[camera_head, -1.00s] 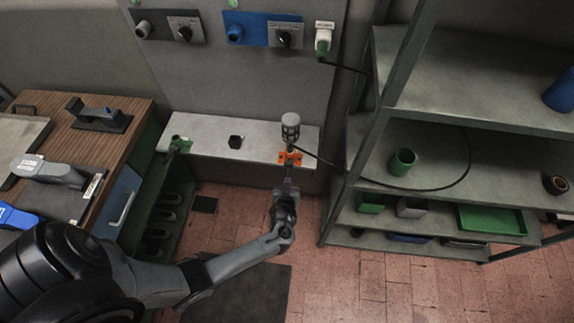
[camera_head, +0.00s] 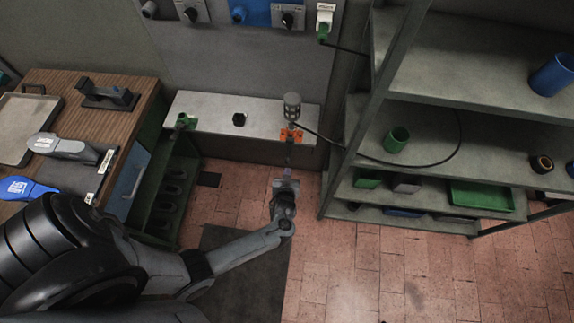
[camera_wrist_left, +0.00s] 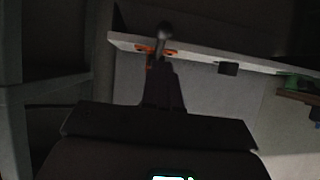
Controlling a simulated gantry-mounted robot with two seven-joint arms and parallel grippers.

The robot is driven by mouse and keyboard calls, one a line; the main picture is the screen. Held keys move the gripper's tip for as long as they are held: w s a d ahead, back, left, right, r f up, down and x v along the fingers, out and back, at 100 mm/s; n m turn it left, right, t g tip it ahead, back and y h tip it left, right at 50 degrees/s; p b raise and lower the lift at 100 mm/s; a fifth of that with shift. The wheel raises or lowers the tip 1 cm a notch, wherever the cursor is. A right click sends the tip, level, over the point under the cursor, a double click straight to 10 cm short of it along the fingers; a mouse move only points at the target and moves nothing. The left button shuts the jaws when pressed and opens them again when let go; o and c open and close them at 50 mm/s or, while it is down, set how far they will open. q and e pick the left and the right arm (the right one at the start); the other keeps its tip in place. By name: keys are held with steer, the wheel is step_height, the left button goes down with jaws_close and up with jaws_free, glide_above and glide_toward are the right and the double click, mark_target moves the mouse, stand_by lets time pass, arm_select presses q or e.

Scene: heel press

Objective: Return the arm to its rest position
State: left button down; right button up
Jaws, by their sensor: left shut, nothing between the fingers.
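My left arm comes in from the lower left of the head view and bends upward over the floor. Its left gripper (camera_head: 289,160) is in front of the white bench's front edge, just below the orange clamp in the picture. In the left wrist view its dark fingers (camera_wrist_left: 163,70) are together with nothing visible between them. They point toward the bench shelf (camera_wrist_left: 205,60) and the orange part (camera_wrist_left: 145,48). My right gripper is not in view.
The white bench (camera_head: 220,115) holds a grey caged tool (camera_head: 292,107) on an orange clamp (camera_head: 291,134), a black knob (camera_head: 239,118) and a green fitting (camera_head: 186,121). Metal shelving (camera_head: 450,110) stands right, a wooden worktop (camera_head: 75,110) left. Red tiled floor (camera_head: 340,270) is open.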

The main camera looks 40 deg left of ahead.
arm_select(q)
steer(key=shift+s+d+r, duration=0.25)
steer(key=shift+s+d, duration=0.05)
steer(key=shift+s, duration=0.1)
